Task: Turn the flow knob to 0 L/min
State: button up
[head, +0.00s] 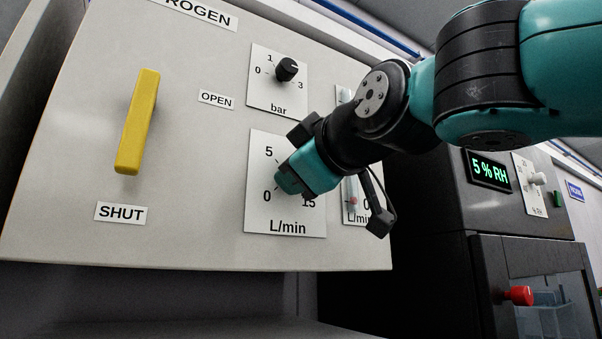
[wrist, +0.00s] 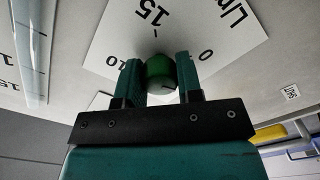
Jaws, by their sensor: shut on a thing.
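The line's exact reading is hard to tell. The L/min dial plate (head: 257,215) is white, with 0, 5 and 15 showing in the head view; 10 shows in the wrist view. In the head view my gripper (head: 290,180) covers the middle of this plate and hides the knob.
Above is the bar plate with a black knob (head: 287,69). A yellow handle (head: 138,122) stands at left between OPEN and SHUT labels. A flow tube (head: 352,192) is just right of the plate, partly behind my arm. A dark cabinet (head: 430,210) with a 5 %RH display is at right.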

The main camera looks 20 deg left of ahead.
jog(key=n, duration=0.5)
jog(key=shift+n, duration=0.4)
dwell(0.4)
jog(key=o, duration=0.9)
jog(key=b+v, duration=0.6)
jog(key=v, duration=1.1)
jog(key=shift+s+d, duration=0.15)
